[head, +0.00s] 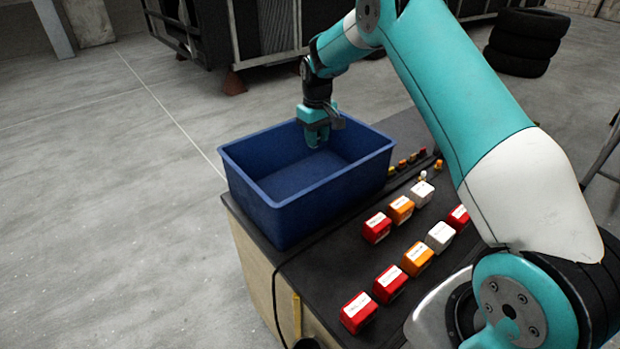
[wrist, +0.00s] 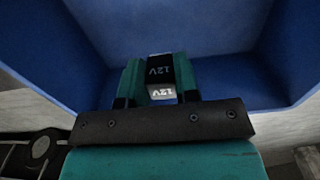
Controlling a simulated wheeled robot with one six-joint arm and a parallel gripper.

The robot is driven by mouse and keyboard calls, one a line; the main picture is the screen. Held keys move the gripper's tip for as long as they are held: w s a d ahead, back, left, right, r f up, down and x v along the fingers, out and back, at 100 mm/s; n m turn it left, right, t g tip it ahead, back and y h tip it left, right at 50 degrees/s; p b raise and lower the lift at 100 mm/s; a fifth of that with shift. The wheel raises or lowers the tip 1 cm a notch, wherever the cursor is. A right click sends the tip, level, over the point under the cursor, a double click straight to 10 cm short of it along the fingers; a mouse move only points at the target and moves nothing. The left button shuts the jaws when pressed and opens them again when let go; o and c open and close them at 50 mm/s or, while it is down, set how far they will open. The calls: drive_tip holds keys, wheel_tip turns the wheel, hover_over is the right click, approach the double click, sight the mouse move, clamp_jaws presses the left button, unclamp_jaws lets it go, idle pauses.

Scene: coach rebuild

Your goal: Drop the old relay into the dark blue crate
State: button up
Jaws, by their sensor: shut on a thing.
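The dark blue crate (head: 305,203) stands on the left end of a dark bench top, open at the top and empty as far as I see. My gripper (head: 317,138) is over the crate's far part, pointing down, with its fingertips around rim height. In the wrist view my gripper (wrist: 160,82) is shut on the relay (wrist: 159,70), a small black block with a light end marked "12V". The crate's blue inside walls (wrist: 215,25) lie beyond it. In the head view the fingers hide the relay.
Several red, orange and white labelled blocks (head: 389,282) sit in rows on the bench top (head: 310,266), right of the crate. Small yellow and red parts (head: 413,158) lie behind them. A dark cable (head: 290,262) runs along the bench. Stacked tyres (head: 525,42) stand far back right.

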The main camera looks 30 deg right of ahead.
drive_tip(key=o, duration=1)
drive_tip(key=shift+r, duration=0.1)
wheel_tip(320, 180, up, 17)
drive_tip(key=b, duration=0.3)
drive_tip(key=shift+r, duration=0.15)
drive_tip(key=shift+a, duration=0.1)
